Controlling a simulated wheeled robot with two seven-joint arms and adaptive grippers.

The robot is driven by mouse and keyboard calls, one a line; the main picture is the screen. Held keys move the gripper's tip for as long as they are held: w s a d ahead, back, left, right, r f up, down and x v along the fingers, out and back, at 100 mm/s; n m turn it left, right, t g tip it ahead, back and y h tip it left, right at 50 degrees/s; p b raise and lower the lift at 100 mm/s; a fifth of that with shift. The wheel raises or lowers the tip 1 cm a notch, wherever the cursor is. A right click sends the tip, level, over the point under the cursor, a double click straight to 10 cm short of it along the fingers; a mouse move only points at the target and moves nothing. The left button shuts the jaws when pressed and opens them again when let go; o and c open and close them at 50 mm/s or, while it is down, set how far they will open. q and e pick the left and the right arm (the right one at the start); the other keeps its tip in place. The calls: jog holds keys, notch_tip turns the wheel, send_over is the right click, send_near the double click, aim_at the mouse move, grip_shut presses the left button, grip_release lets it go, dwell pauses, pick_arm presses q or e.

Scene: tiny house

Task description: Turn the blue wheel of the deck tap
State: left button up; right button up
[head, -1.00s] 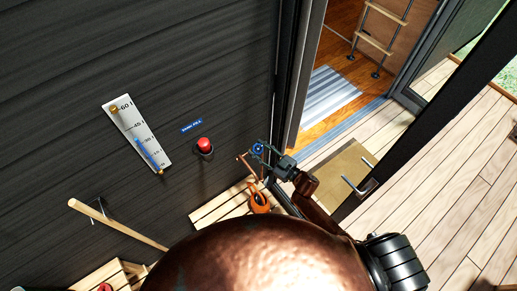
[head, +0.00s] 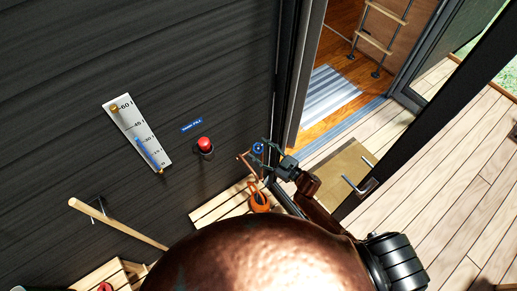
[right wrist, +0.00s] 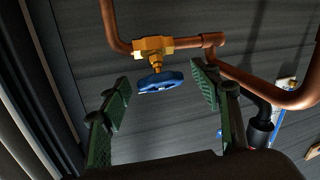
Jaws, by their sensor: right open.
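The blue wheel (right wrist: 160,82) sits on the brass valve body (right wrist: 153,45) of the deck tap, joined to copper pipe (right wrist: 250,82) on the dark wall. In the head view the blue wheel (head: 258,148) is small, close to the door frame. My right gripper (right wrist: 162,95) is open, with one green-padded finger on each side of the wheel and a visible gap to both. In the head view my right gripper (head: 270,153) is at the tap. Whether the wheel lies fully between the pads in depth is hard to tell. My left gripper is not in view.
A red button (head: 205,145) and a level gauge (head: 137,133) are on the wall to the left. A slatted wooden bench (head: 215,207) holds an orange watering can (head: 259,200) below the tap. The open doorway with a mat (head: 345,180) is on the right.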

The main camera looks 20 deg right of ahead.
jog(key=v, duration=1.1)
jog(key=shift+s, duration=0.1)
dwell(6.8)
